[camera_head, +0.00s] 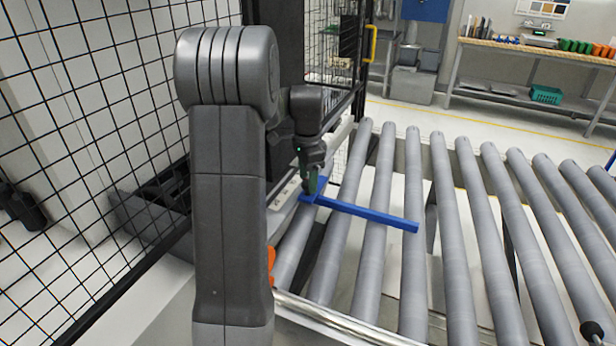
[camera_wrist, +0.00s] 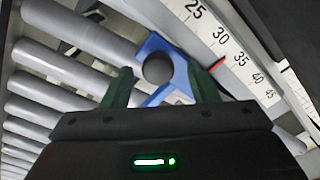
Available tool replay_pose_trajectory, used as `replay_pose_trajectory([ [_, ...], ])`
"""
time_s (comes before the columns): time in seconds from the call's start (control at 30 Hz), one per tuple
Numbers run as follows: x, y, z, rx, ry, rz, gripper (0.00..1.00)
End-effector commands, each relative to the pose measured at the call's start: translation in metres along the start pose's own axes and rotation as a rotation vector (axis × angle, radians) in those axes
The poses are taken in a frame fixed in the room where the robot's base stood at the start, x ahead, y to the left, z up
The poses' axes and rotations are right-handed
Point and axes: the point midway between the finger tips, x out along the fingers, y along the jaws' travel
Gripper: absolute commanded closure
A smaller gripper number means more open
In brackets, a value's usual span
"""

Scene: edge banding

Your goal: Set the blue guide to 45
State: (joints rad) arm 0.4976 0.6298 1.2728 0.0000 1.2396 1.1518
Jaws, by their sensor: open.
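The blue guide (camera_head: 365,212) is a long bar lying across the rollers. Its end block (camera_wrist: 152,45) shows in the wrist view, with a round grey knob (camera_wrist: 158,69) on it. A red pointer (camera_wrist: 218,63) beside the block stands between 30 and 35 on the white scale (camera_wrist: 240,60), whose numbers run from 25 to 45. My gripper (camera_head: 310,188) is over the guide's left end. In the wrist view my gripper (camera_wrist: 160,68) is open, one green finger on each side of the knob and block. I cannot tell whether the fingers touch it.
Grey rollers (camera_head: 459,220) fill the conveyor to the right. A black mesh fence (camera_head: 100,130) stands at the left. An orange part (camera_head: 271,265) shows beside my arm. A workbench (camera_head: 535,48) with bins stands far back at the right.

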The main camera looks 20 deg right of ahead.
Motion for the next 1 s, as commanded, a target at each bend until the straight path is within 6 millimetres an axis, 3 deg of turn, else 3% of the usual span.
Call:
replay_pose_trajectory([
  [0.37,0.007,0.000,0.000,0.000,0.000,-0.001,0.46],
  [0.63,0.006,0.000,0.000,0.000,0.000,-0.001,0.97],
  [0.83,0.005,-0.003,-0.003,0.001,0.000,0.000,1.00],
  [1.0,0.002,-0.021,-0.021,0.003,0.000,0.001,1.00],
])
